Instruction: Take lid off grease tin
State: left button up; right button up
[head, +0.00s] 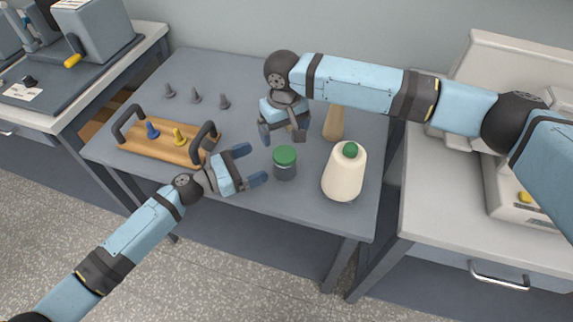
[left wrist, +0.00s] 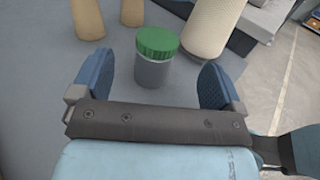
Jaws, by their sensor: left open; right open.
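The grease tin (head: 285,171) is a grey can standing upright on the table, with a green lid (head: 285,155) on top. In the left wrist view the tin (left wrist: 153,73) and its green lid (left wrist: 157,43) are ahead, between my left fingers and a little beyond them. My left gripper (head: 254,165) is open and empty, just left of the tin, its fingers pointing at it. My right gripper (head: 283,137) is open and empty, pointing down above and behind the lid, apart from it.
A cream cone bobbin (head: 344,175) with a green top stands right of the tin. A tan cone (head: 334,122) stands behind it. A wooden tray (head: 160,150) with black handles holds a blue and a yellow peg at left. Several grey pegs (head: 196,97) stand at the back.

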aim_at(275, 166)
pick_arm(q)
jog(key=f, duration=0.5)
jog(key=shift+w+d, duration=0.1)
jog(key=shift+d, duration=0.15)
jog(key=x, duration=0.7)
jog(key=shift+r, duration=0.1)
grip_shut()
pick_arm(e)
jog(key=shift+s+a+r, duration=0.15)
jog(key=shift+a, duration=0.55)
jog(key=shift+d+f, duration=0.2)
jog(key=shift+d, duration=0.45)
jog(key=shift+d+f, duration=0.1)
jog(key=shift+f, duration=0.15)
notch_tip(275, 166, down, 7)
jog(key=shift+f, duration=0.2)
